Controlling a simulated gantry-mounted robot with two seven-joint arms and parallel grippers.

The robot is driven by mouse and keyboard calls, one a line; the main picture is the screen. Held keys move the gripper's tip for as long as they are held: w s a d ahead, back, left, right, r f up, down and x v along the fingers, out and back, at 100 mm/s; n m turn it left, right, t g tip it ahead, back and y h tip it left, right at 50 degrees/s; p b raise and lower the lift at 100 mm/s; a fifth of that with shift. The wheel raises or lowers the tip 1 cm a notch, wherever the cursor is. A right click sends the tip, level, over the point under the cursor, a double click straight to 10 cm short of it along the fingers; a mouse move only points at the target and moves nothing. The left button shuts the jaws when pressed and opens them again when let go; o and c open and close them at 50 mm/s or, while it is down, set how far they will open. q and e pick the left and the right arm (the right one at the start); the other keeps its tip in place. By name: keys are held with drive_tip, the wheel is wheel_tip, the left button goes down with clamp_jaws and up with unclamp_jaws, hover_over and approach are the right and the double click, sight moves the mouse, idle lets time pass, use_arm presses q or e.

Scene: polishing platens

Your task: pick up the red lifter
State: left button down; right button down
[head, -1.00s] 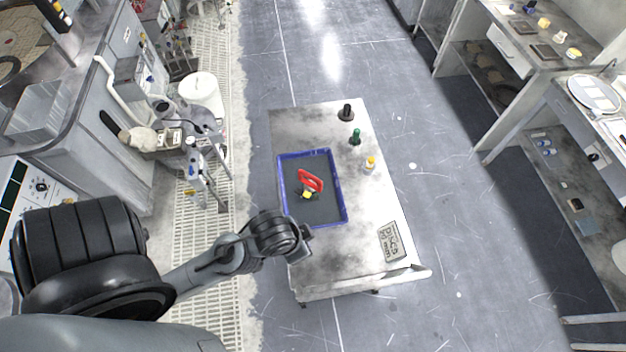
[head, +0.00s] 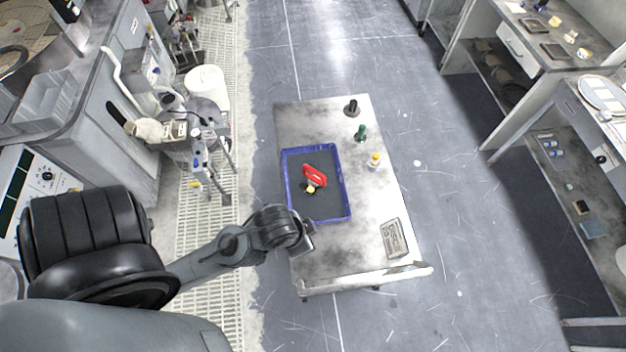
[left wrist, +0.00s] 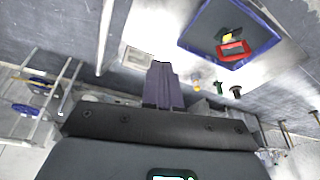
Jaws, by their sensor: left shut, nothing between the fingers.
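The red lifter (head: 314,174) has a red loop handle and a small yellow part at its lower left. It lies in a blue-rimmed tray (head: 348,190) with a dark floor, on a metal cart. In the left wrist view the lifter (left wrist: 233,51) is inside the tray (left wrist: 262,18) at the upper right. My left gripper (head: 308,240) is near the cart's left edge, in front of the tray and apart from the lifter. In the left wrist view its fingers (left wrist: 162,84) are together and empty. My right gripper is in neither view.
The cart top (head: 375,220) carries a black bottle (head: 351,107), a green bottle (head: 361,132), a white bottle with a yellow cap (head: 374,161) and a flat grey plate (head: 394,238). A push bar (head: 365,279) runs along the cart's front. Benches stand left and right.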

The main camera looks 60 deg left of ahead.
use_arm(q)
drive_tip(key=c, duration=0.9)
unclamp_jaws()
